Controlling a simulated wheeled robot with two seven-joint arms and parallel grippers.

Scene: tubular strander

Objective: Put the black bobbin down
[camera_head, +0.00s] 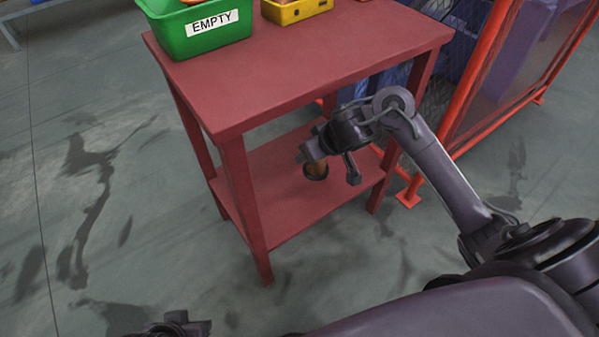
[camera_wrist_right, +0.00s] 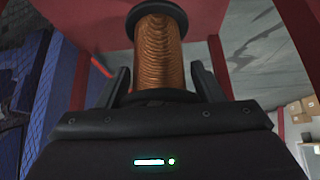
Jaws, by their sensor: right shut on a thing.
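The black bobbin, wound with copper-coloured wire, shows in the right wrist view (camera_wrist_right: 158,52) between the fingers of my right gripper (camera_wrist_right: 160,85). One black flange is at the top, the other at the fingers. In the head view the bobbin (camera_head: 316,168) is small and partly hidden by my right gripper (camera_head: 330,162), which is shut on it. The gripper is in front of the red table (camera_head: 300,62), below its top and over the lower shelf (camera_head: 300,200). Whether the bobbin touches the shelf cannot be told. My left gripper (camera_head: 180,326) is at the bottom edge, its fingers unclear.
A green bin labelled EMPTY (camera_head: 205,45) and a yellow bin (camera_head: 298,10) stand on the table top. The visible lower shelf is bare. Table legs (camera_head: 245,200) flank the shelf opening. An orange-framed fence (camera_head: 480,75) stands at the right. The floor at left is clear.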

